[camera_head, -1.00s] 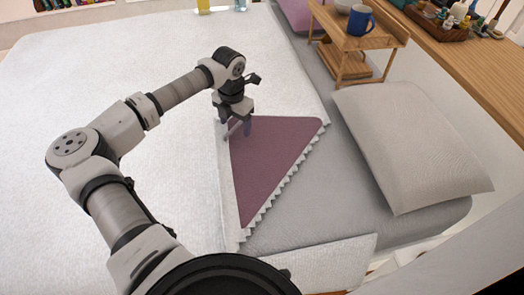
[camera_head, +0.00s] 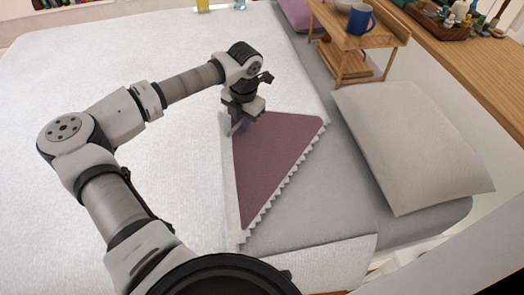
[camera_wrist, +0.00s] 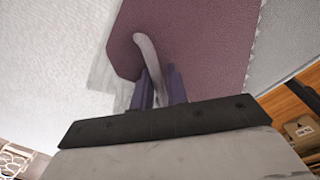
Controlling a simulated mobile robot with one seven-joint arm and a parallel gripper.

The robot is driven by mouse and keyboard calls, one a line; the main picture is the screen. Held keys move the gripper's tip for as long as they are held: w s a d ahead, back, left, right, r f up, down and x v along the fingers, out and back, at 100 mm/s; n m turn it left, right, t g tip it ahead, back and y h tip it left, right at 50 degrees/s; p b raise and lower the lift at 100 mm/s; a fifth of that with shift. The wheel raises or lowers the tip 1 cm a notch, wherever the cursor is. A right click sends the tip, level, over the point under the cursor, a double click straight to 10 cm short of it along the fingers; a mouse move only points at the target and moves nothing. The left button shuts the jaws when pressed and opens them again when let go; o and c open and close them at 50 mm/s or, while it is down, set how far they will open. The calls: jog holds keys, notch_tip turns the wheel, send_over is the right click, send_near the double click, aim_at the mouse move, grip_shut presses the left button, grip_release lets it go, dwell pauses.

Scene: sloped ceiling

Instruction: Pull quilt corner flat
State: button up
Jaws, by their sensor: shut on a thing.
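The white quilt (camera_head: 120,130) covers most of the bed. One part is folded back and shows its plum underside (camera_head: 265,150) as a triangle with a pale scalloped edge along the right. My gripper (camera_head: 238,126) is at the upper left of that triangle, low over the quilt. In the wrist view my gripper (camera_wrist: 158,88) has its two purple fingers shut on a thin pale strip of quilt edge (camera_wrist: 148,50), which curls up in front of plum cloth.
A grey pillow (camera_head: 410,145) lies on the grey sheet (camera_head: 320,195) at the right. A wooden bed tray (camera_head: 350,45) with a blue mug (camera_head: 360,19) stands at the upper right. The quilt left of my gripper is clear.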

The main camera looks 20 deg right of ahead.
jog(key=shift+s+d+r, duration=0.2)
jog(key=shift+s+r, duration=0.2)
jog(key=shift+r, duration=0.15)
jog(key=shift+s+d+r, duration=0.2)
jog(key=shift+s+r, duration=0.2)
jog(key=shift+r, duration=0.15)
grip_shut()
jog(key=shift+r, duration=0.15)
jog(key=shift+w+r, duration=0.1)
jog(key=shift+w, duration=0.05)
jog(key=shift+r+t+y, duration=0.2)
jog(key=shift+t+y, duration=0.1)
jog(key=shift+s+d+r+t, duration=0.2)
jog(key=shift+s+r, duration=0.1)
jog(key=shift+r, duration=0.3)
jog(key=shift+s+d+r+t, duration=0.1)
jog(key=shift+s+r+t, duration=0.15)
jog(key=shift+r, duration=0.3)
jog(key=s+d, duration=0.1)
jog(key=s+d+r+b, duration=0.1)
jog(key=s, duration=0.1)
jog(key=shift+r+t+y+b, duration=0.1)
jog(key=shift+t+y+b, duration=0.2)
jog(key=shift+y, duration=0.1)
